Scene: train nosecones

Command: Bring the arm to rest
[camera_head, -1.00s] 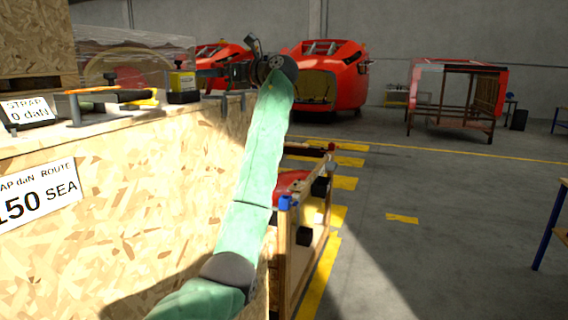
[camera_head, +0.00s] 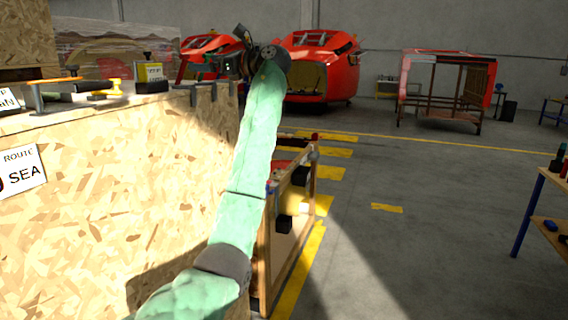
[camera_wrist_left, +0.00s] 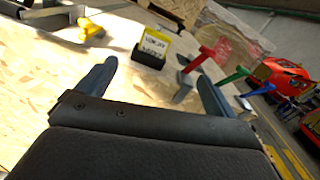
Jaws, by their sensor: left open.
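My left arm, in a green sleeve, rises from the bottom of the head view beside the large chipboard crate (camera_head: 110,200). Its wrist is at the crate's far right corner. My left gripper (camera_head: 205,64) points left there, small and dark against the red shells behind. In the left wrist view the left gripper (camera_wrist_left: 157,70) has its two fingers wide apart, with nothing held between them. Beyond the fingers, a black and yellow labelled block (camera_wrist_left: 152,48) stands on the crate top. My right gripper is not in view.
The labelled block (camera_head: 151,77) and tools with orange and yellow handles lie on the crate top. Clamps with red, green and blue handles (camera_wrist_left: 238,74) are close to the right finger. A wooden cart (camera_head: 288,225) stands right of my arm. The floor further right is open, with a blue-legged table (camera_head: 528,212).

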